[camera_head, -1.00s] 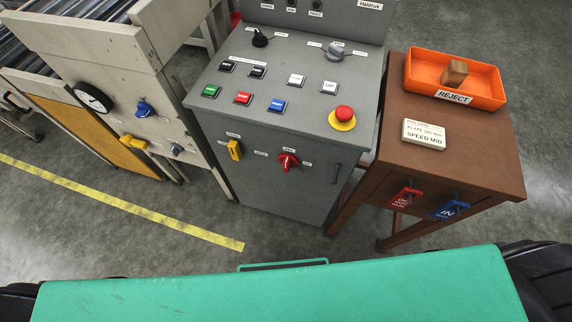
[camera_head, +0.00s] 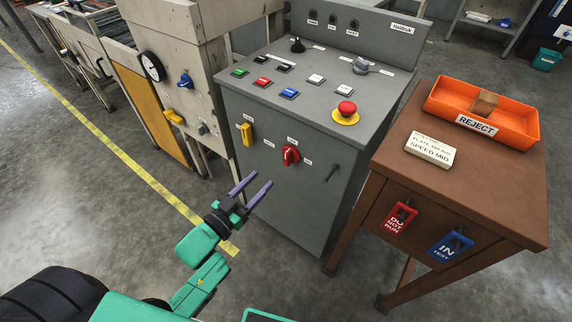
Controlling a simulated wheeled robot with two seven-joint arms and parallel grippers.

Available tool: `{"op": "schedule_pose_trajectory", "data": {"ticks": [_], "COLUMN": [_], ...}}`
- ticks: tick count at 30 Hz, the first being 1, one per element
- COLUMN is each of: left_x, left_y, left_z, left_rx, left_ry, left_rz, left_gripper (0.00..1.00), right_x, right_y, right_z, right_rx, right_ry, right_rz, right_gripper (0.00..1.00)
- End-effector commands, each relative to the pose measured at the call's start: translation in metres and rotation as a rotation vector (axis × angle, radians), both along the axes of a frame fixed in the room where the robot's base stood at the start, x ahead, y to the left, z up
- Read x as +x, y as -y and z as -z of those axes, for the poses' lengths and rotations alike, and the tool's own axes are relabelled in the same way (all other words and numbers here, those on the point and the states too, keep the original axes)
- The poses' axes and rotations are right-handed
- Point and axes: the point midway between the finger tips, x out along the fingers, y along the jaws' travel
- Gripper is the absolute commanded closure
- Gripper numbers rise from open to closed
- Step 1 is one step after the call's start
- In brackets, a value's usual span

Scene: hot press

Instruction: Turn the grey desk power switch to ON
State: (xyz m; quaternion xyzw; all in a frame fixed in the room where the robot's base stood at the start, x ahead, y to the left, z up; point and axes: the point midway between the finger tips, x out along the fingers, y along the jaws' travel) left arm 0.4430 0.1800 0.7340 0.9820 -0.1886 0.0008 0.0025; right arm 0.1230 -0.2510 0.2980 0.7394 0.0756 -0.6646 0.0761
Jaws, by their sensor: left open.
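The grey control desk (camera_head: 285,205) stands in the middle of the head view. A red rotary switch (camera_head: 290,155) sits on its front panel, its grip roughly upright, with small white labels around it that I cannot read with certainty. A yellow switch (camera_head: 247,134) is to its left on the same panel. A grey knob (camera_head: 361,66) and a black knob (camera_head: 297,45) are on the sloped top. My left gripper (camera_head: 262,178) is open and empty, its two purple fingers pointing toward the front panel, below and left of the red switch in the picture. My right gripper is out of view.
A red emergency button (camera_head: 346,108) and several coloured push buttons are on the desk top. A brown table (camera_head: 500,205) with an orange reject tray (camera_head: 440,108) and hanging tags stands close on the right. A beige machine (camera_head: 180,55) stands on the left. The floor in front is clear.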

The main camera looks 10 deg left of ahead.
Motion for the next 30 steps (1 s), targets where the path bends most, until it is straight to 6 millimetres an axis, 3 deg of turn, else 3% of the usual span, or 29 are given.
{"op": "schedule_pose_trajectory", "data": {"ticks": [6,10,15,22,26,30], "left_x": [0.057,0.083,0.098,0.099,0.098,0.098], "left_y": [0.023,0.033,0.039,0.04,0.04,0.04], "left_z": [0.0,0.001,0.001,0.001,0.001,0.001], "left_rx": [-0.001,-0.001,0.0,0.0,0.0,0.001], "left_ry": [0.003,0.001,-0.002,-0.003,-0.003,-0.003], "left_rz": [-0.001,-0.001,0.0,0.0,0.0,0.0], "left_gripper": [0.47,0.47,0.47,0.47,0.97,1.0], "right_x": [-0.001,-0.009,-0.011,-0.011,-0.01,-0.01], "right_y": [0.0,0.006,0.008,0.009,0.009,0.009], "right_z": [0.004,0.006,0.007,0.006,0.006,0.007], "right_rx": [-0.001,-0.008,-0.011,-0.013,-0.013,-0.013], "right_ry": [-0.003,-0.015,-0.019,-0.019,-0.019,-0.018], "right_rz": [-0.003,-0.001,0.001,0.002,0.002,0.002], "right_gripper": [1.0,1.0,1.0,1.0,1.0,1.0]}}
